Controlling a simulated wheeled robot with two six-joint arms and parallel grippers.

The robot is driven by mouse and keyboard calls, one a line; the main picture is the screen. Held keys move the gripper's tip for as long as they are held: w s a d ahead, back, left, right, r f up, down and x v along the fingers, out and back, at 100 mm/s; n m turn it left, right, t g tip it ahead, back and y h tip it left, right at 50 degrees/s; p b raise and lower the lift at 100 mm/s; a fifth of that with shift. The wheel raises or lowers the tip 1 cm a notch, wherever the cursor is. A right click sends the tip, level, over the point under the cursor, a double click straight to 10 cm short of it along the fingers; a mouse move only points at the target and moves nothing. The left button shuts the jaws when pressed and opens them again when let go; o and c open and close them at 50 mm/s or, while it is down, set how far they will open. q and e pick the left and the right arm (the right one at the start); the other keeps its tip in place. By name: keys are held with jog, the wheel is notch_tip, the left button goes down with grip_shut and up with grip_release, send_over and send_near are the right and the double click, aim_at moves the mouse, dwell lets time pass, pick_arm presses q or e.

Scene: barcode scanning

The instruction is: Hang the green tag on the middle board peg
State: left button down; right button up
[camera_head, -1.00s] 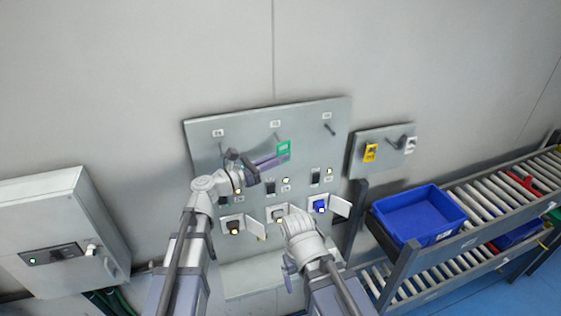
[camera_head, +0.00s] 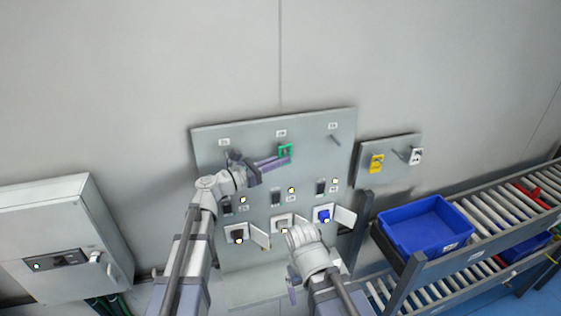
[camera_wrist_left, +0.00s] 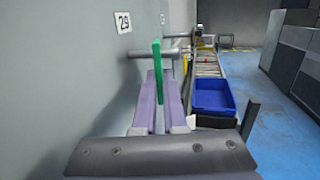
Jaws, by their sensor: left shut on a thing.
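The green tag (camera_head: 285,151) is at the middle peg of the grey board, just below the middle number label. My left gripper (camera_head: 287,159) is shut on the tag's lower part. In the left wrist view the green tag (camera_wrist_left: 157,70) stands upright and edge-on between the purple fingers (camera_wrist_left: 160,95). A grey peg (camera_wrist_left: 139,53) runs from the wall side up to the tag, and grey rod shows beyond it too. I cannot tell for certain whether the peg passes through the tag's hole. My right arm's wrist is low before the board; its fingers are hidden.
The right board peg (camera_head: 335,140) is bare. A small side board holds a yellow tag (camera_head: 376,163) and a white tag (camera_head: 415,156). Switches and small open doors fill the lower board. A blue bin (camera_head: 421,226) sits on the roller rack at right.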

dwell(0.3)
pick_arm(q)
jog(key=c, duration=0.9)
grip_release()
